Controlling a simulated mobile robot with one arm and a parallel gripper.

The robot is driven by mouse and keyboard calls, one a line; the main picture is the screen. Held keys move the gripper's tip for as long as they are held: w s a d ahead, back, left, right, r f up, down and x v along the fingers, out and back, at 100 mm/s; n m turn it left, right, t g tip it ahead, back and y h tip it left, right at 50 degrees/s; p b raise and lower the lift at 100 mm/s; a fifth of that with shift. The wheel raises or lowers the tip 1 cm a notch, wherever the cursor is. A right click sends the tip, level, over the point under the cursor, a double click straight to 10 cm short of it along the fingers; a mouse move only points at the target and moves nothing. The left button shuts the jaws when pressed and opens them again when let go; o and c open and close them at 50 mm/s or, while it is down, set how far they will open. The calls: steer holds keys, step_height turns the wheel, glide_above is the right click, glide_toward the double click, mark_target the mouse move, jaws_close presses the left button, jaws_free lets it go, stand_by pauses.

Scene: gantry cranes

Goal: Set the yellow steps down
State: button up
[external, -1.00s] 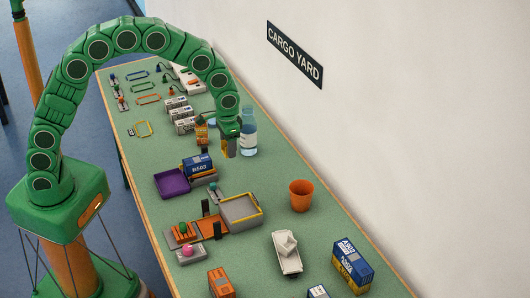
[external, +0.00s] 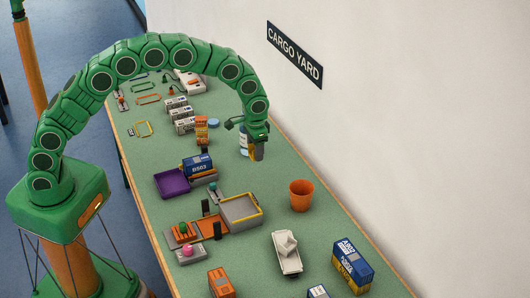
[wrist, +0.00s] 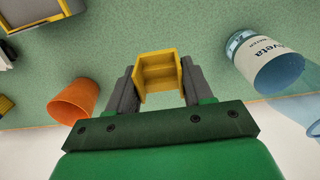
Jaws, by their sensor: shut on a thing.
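The yellow steps (wrist: 157,72) are a small yellow stepped block. My gripper (wrist: 158,85) is shut on them, with a grey finger on each side in the wrist view. In the external view my gripper (external: 257,150) points down over the wall side of the green table, beside the clear bottle (external: 243,141). Only a sliver of the steps shows there, and I cannot tell whether they touch the table top. In the wrist view the steps are apart from the bottle (wrist: 277,62) at the right.
An orange cup (external: 301,195) stands nearer the camera, close to the wall. An orange box (external: 202,129) stands left of my gripper. A purple tray (external: 171,184) and a blue container (external: 197,166) lie nearer the camera. Bare green table lies between my gripper and the cup.

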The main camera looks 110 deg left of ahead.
glide_above(272, 175)
steer(key=shift+f, duration=4.7)
steer(key=shift+f, duration=0.1)
steer(key=o, duration=1)
step_height(272, 175, up, 12)
steer(key=shift+r, duration=0.15)
